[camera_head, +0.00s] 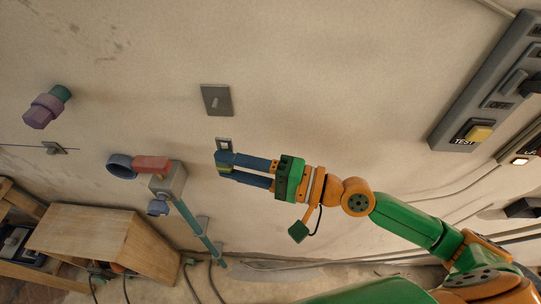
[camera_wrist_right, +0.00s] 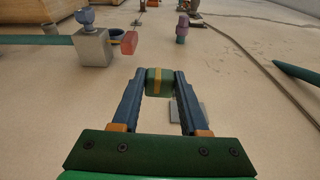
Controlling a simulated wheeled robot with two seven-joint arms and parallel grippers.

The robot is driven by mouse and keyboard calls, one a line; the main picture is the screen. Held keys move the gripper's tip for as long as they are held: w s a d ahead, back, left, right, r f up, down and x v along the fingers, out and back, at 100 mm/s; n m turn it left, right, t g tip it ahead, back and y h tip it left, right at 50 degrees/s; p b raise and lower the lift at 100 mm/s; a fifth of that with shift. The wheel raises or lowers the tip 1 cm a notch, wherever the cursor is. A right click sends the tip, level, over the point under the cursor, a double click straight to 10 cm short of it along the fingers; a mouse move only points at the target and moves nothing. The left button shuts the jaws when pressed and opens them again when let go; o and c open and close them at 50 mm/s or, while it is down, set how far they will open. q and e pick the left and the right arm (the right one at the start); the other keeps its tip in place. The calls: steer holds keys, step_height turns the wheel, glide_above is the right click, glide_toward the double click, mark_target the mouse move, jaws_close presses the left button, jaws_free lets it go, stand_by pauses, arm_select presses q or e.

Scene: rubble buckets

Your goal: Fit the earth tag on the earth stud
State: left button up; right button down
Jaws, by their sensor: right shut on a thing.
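My right gripper (camera_head: 223,163) is shut on a green block with a yellow band (camera_wrist_right: 160,82), which I take to be the earth tag. The block sits between the fingertips in the right wrist view. A small grey frame with a pale opening (camera_head: 223,144) shows just above the fingertips in the head view; I cannot tell for sure that it belongs to the tag. A grey wall plate with a small pale peg (camera_head: 216,100), likely the earth stud, is above and apart from the gripper. My left gripper is out of view.
A grey box with a red block and blue ring (camera_head: 168,180) is on the wall left of the gripper, with a teal pipe (camera_head: 198,232) below. A purple fitting (camera_head: 45,108) is far left. A grey panel with a yellow TEST button (camera_head: 479,134) is at right. Wall around the plate is clear.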

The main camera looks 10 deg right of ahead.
arm_select(q)
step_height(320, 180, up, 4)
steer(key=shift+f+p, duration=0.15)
steer(key=shift+p, duration=0.6)
arm_select(e)
steer(key=shift+n+g, duration=0.4)
steer(key=shift+n, duration=0.1)
steer(key=a+r, duration=0.1)
steer(key=s+a+r, duration=0.1)
steer(key=r, duration=0.1)
steer(key=shift+a+r, duration=0.1)
steer(key=shift+a, duration=0.25)
arm_select(q)
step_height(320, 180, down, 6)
steer(key=b, duration=0.6)
arm_select(e)
steer(key=w, duration=0.1)
steer(key=w+d, duration=0.1)
steer(key=w, duration=0.3)
steer(key=shift+w+d, duration=0.15)
steer(key=shift+d, duration=0.2)
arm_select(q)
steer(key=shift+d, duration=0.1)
